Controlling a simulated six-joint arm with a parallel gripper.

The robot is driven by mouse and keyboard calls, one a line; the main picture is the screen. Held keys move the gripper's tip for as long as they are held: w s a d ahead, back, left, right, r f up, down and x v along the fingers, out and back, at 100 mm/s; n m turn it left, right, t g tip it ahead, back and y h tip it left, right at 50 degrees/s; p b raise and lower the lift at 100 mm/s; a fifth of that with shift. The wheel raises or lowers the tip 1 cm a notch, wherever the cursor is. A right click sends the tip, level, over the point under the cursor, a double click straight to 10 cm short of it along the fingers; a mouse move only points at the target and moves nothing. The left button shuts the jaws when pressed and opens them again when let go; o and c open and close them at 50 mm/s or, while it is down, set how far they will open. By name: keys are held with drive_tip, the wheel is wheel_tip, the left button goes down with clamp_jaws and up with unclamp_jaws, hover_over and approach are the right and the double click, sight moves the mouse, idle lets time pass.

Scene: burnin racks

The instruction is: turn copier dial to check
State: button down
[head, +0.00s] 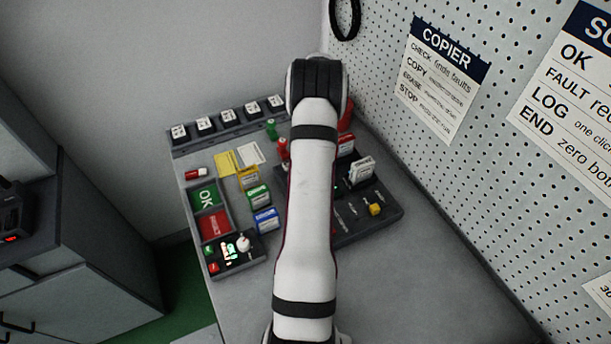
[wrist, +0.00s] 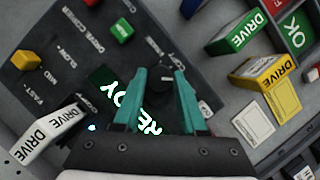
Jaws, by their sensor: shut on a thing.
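The copier dial (wrist: 160,75) is a round black knob on the dark copier panel (wrist: 75,25). In the wrist view my gripper (wrist: 160,78) has its two teal fingers on either side of the knob, shut on it. A small light mark shows on the knob, but I cannot tell which label it points to; the small labels around it are blurred and partly covered. A green-lit display reading READY (wrist: 150,129) is partly hidden by the fingers. In the head view my arm hides the dial and gripper; part of the panel (head: 388,218) shows to its right.
A white drive (wrist: 45,135) stands in the panel, also seen in the head view (head: 361,170). A COPIER sign (head: 436,80) hangs on the pegboard.

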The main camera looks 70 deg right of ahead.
drive_tip(key=shift+c, duration=2.3)
unclamp_jaws()
drive_tip(key=v, duration=1.5)
drive_tip(key=shift+d+r, duration=0.2)
drive_tip(key=shift+r, duration=0.15)
